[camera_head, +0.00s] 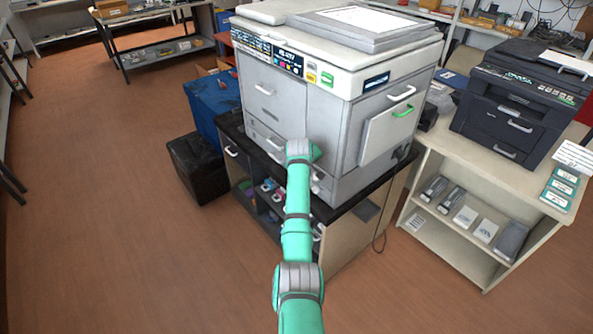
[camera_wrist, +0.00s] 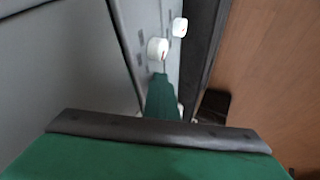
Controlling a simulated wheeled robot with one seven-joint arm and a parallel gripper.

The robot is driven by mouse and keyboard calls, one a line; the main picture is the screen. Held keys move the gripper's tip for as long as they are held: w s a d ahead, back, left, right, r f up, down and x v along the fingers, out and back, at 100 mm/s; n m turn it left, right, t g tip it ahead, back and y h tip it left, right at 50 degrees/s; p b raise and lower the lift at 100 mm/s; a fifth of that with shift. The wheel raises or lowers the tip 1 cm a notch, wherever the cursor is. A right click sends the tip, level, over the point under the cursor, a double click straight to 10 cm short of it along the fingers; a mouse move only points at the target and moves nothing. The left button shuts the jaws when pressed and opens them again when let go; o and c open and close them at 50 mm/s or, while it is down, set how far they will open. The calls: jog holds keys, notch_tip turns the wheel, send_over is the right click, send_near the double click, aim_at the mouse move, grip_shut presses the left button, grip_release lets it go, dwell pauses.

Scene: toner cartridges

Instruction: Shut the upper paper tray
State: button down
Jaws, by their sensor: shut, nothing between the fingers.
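The large grey and white copier (camera_head: 285,105) stands on a black-topped cabinet. Its front has an upper panel with a handle (camera_head: 264,89) and a lower drawer front with a white handle (camera_head: 273,143) at the lower left. I cannot tell which of these is the upper paper tray, or whether it stands out. My arm reaches up to the copier's lower front; its end hides part of that front, and my fingers are hidden in the head view. In the wrist view my gripper (camera_wrist: 162,84) is shut and empty, close to a grey face with two white knobs (camera_wrist: 158,48).
A side panel with a green handle (camera_head: 390,132) is on the copier's right side. A black printer (camera_head: 515,110) stands on a pale shelf unit at the right. A black box (camera_head: 195,168) and a blue bin (camera_head: 210,103) are at the left. The floor at left is clear.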

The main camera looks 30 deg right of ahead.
jog(key=shift+d+r, duration=0.15)
jog(key=shift+d, duration=0.2)
dwell(0.3)
